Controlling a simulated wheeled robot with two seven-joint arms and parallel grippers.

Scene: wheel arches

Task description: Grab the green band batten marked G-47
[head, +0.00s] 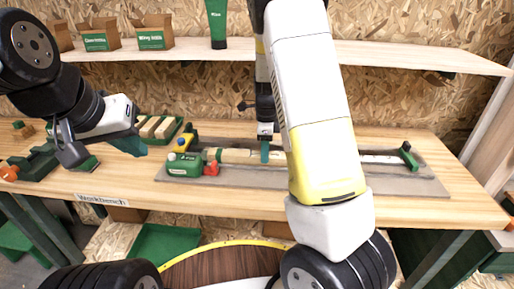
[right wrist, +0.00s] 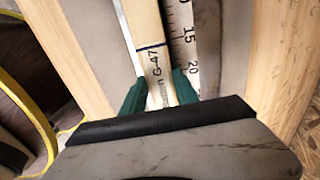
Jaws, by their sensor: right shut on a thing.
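The pale wooden batten (head: 235,156) lies along the grey mat on the workbench, beside a white ruler. In the right wrist view the batten (right wrist: 147,28) carries the mark G-47 and a thin dark line across it; I cannot make out a green band. My right gripper (right wrist: 160,92) has its green fingers on both sides of the batten, shut on it near the mark. In the head view my right gripper (head: 265,155) points down at the batten, partly hidden by my arm. My left gripper (head: 108,154) is open and empty above the left of the bench.
A green block with a red knob (head: 183,165) sits at the batten's left end. The ruler (right wrist: 190,40) runs close beside the batten. A tray of wooden blocks (head: 162,128) stands behind, and a shelf (head: 400,54) crosses above. The bench's right end (head: 455,200) is clear.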

